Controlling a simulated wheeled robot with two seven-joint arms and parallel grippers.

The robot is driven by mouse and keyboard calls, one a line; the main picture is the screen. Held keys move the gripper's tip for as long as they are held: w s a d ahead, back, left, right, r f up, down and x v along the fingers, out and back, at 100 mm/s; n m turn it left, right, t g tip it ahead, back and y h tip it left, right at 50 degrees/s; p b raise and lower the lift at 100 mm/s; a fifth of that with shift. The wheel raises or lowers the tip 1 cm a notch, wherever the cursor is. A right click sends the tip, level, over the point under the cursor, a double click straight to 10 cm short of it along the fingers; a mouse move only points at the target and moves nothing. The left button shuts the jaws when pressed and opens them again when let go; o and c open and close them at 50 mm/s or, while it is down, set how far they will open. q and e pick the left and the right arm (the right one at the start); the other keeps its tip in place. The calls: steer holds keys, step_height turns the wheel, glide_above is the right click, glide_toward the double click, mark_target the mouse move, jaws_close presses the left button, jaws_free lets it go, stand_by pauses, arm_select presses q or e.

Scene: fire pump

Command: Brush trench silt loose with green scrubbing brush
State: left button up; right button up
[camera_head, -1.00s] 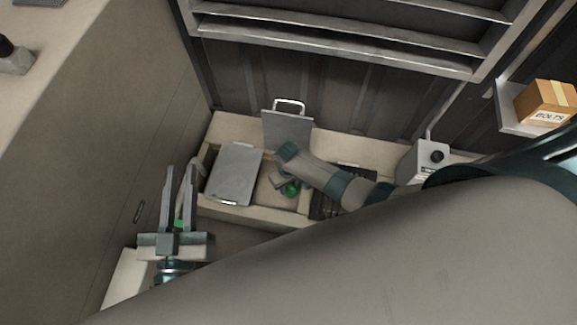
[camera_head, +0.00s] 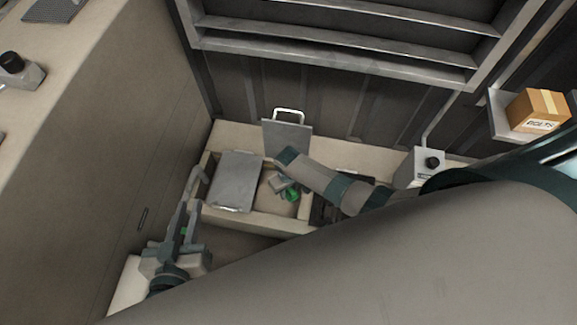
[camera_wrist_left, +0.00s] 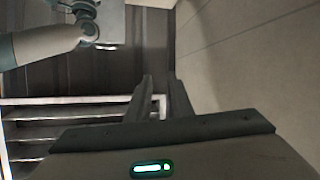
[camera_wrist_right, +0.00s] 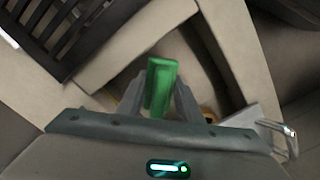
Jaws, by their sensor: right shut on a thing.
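The green scrubbing brush (camera_wrist_right: 160,85) is between the fingers of my right gripper (camera_wrist_right: 160,103), which is shut on it. In the head view the brush (camera_head: 292,195) shows as a small green shape, low over the open right part of the trench (camera_head: 262,223). Tan silt (camera_head: 276,206) shows there; whether the brush touches it I cannot tell. My right arm hides part of the trench's right end. My left gripper (camera_head: 186,208) is left of the trench, empty, its fingers apart; they also show apart in the left wrist view (camera_wrist_left: 162,90).
A grey cover plate (camera_head: 236,180) lies over the trench's left part. Another grey plate with a handle (camera_head: 287,138) stands upright behind it. A dark grate (camera_wrist_right: 62,28) lies beside the trench. A grey control box (camera_head: 420,168) and a shelf with a bolts carton (camera_head: 538,110) are at right.

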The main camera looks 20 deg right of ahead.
steer(key=shift+r+p, duration=0.5)
steer(key=shift+r, duration=0.05)
steer(key=shift+r+p, duration=0.6)
steer(key=shift+p, duration=0.05)
arm_select(q)
steer(key=s+a+f+g+y+p, duration=0.1)
steer(key=s+a+f+g+y, duration=0.1)
steer(key=s+a+f+g, duration=0.3)
steer(key=shift+s+a+f+g, duration=0.25)
steer(key=shift+s+f, duration=0.2)
steer(key=shift+f, duration=0.25)
arm_select(e)
steer(key=shift+r, duration=0.5)
steer(key=shift+r, duration=0.15)
